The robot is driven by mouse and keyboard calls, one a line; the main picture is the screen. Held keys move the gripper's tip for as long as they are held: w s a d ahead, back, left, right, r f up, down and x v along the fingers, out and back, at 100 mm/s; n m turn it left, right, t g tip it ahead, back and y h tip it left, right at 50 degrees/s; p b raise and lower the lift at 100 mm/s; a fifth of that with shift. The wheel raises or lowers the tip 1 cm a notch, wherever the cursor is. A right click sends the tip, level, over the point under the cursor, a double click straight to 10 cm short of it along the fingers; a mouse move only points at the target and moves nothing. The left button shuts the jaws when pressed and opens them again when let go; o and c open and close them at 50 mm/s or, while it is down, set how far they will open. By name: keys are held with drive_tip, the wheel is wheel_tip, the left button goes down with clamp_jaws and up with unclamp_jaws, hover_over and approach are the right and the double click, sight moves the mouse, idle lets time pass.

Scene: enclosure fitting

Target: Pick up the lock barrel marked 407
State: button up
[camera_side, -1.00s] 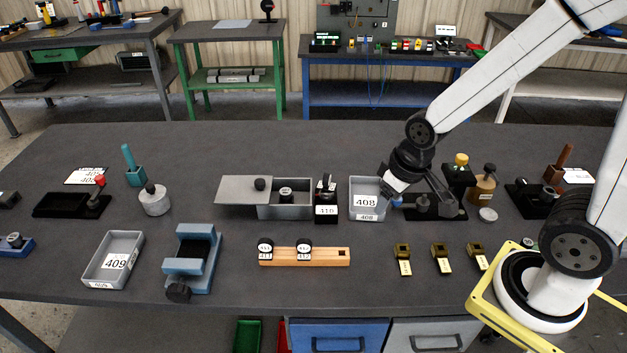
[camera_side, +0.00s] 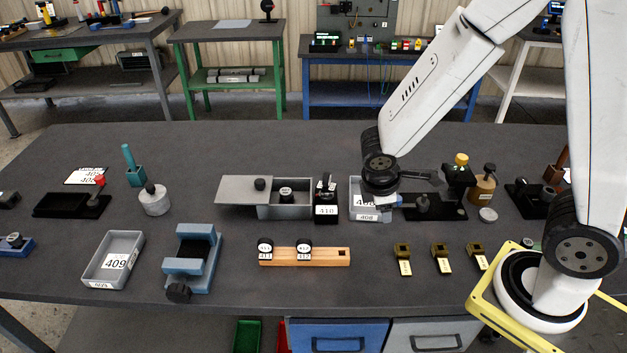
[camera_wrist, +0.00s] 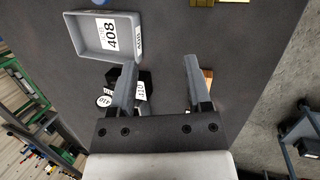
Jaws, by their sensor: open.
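No mark 407 is legible in either view. A small dark barrel (camera_side: 286,193) with a pale label stands in the grey box with the lid slid left; its number is too small to read. Two black barrels with white labels (camera_side: 265,246) (camera_side: 304,247) sit on a wooden rack; their tags seem to read 411 and 412. My gripper (camera_side: 383,202) hangs over the right part of the grey tray marked 408 (camera_side: 358,212), partly hiding it.
A black stand marked 410 (camera_side: 326,210) is left of the tray; it is partly behind a finger in the wrist view (camera_wrist: 142,78). Brass blocks (camera_side: 403,252) stand in front right. A tray marked 409 (camera_side: 98,275) and a blue vise (camera_side: 194,250) are left.

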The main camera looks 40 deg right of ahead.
drive_tip(key=w+f+n+t+h, duration=0.1)
drive_tip(key=w+f+n+h, duration=0.1)
drive_tip(key=w+n+h, duration=0.3)
drive_tip(key=n+t+y, duration=0.2)
drive_tip(key=n+t, duration=0.7)
drive_tip(key=n, duration=0.6)
approach(286, 191)
drive_tip(key=shift+s+d+f, duration=0.15)
drive_tip(key=shift+d+f, duration=0.2)
drive_tip(key=shift+d, duration=0.45)
drive_tip(key=shift+w+a+f+n+t, duration=0.1)
drive_tip(key=shift+w+a+n+t, duration=0.15)
drive_tip(key=shift+a+t, duration=0.3)
drive_tip(key=shift+x, duration=1.35)
drive_tip(key=shift+y, duration=0.3)
drive_tip(key=shift+x, duration=2.6)
drive_tip(key=shift+d, duration=0.1)
